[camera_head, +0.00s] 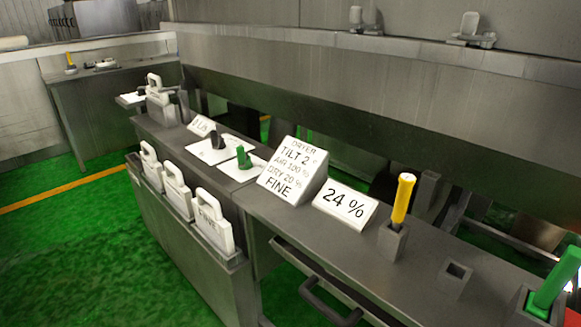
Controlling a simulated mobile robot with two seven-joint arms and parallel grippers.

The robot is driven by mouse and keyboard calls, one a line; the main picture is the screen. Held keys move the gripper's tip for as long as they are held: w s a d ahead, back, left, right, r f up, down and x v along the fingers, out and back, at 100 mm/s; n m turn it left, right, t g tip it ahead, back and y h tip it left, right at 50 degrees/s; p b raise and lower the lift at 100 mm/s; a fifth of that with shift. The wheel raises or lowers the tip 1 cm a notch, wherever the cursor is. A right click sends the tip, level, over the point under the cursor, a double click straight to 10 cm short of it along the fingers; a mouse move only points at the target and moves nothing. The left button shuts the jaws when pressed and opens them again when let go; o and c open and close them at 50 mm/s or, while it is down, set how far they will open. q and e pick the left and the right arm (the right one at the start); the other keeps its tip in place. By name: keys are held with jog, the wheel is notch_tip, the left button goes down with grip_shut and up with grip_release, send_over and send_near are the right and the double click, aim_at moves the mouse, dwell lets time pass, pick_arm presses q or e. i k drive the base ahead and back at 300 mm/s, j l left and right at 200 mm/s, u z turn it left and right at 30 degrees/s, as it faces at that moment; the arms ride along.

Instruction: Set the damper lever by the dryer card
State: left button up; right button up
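The dryer card (293,172) is a white sloped block on the grey bench top. It reads DRYER, TILT 2°, AIR 100 %, DRY 20 %, FINE; the small digits are slightly blurred. To its left, a green lever (243,157) stands on a white plate (238,174), and a black lever (217,140) stands on another white plate (203,153). A large green handle (557,278) tilts out of a green-lined square socket at the lower right. No label shows which of these is the damper lever. Neither gripper is in view.
A white sign (345,203) reads 24 %. A yellow-handled tool (403,197) stands in a grey holder, near an empty square socket (455,275). Several white handled containers (212,222) hang along the bench front; one reads FINE. A drawer handle (328,303) sticks out below.

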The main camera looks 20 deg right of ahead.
aim_at(218, 143)
jog(key=z, duration=0.5)
jog(key=i+j+z, duration=0.15)
jog(key=j+z, duration=0.6)
jog(key=i+j+z, duration=0.2)
jog(key=j, duration=0.15)
jog(key=j+z, duration=0.15)
jog(key=j, duration=0.15)
jog(key=j+z, duration=0.1)
jog(key=j, duration=0.7)
jog(key=k, duration=0.05)
